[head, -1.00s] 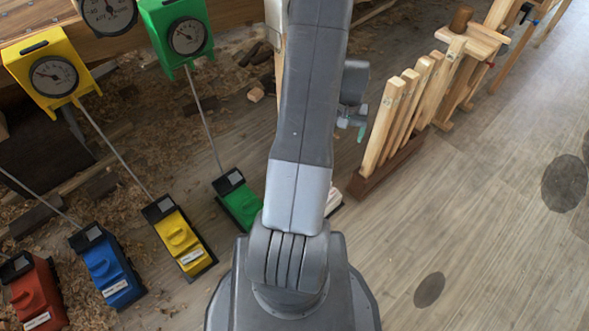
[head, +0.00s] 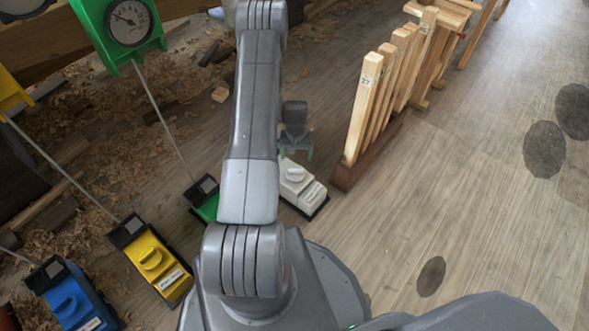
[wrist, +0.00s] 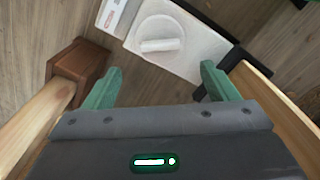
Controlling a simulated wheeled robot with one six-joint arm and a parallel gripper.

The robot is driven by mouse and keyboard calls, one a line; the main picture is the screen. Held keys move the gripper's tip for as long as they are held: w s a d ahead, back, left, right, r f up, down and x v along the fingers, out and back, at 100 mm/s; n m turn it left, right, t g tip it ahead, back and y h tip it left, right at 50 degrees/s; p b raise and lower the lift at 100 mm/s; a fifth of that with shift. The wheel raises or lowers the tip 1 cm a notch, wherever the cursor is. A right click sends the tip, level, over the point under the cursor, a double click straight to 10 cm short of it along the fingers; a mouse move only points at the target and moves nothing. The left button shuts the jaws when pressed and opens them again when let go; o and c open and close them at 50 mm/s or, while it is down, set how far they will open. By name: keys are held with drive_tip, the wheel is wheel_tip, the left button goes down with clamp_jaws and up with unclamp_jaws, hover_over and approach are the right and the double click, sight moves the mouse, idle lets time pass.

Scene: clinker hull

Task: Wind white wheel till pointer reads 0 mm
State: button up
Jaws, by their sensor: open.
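The white wheel (wrist: 160,38) is a round knob with a raised bar on top of a white box (wrist: 200,50) with a black end. In the head view the white wheel (head: 292,174) shows on its white box (head: 312,193) on the floor, right of my arm. My gripper (wrist: 158,85) is open in the wrist view, its two green fingers apart and empty, with the wheel beyond them and between their lines. My gripper (head: 296,152) also shows small in the head view, just above the box. The white box's gauge and pointer are not seen.
A wooden rack of upright slats (head: 383,90) stands close to the right of the white box; its dark foot (wrist: 85,65) shows in the wrist view. Green (head: 205,198), yellow (head: 155,262) and blue (head: 72,298) boxes lie to the left. The floor at right is clear.

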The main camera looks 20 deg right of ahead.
sight(296, 169)
wheel_tip(296, 169, down, 9)
drive_tip(key=shift+r+b, duration=0.1)
drive_tip(key=shift+b, duration=1)
drive_tip(key=c, duration=1)
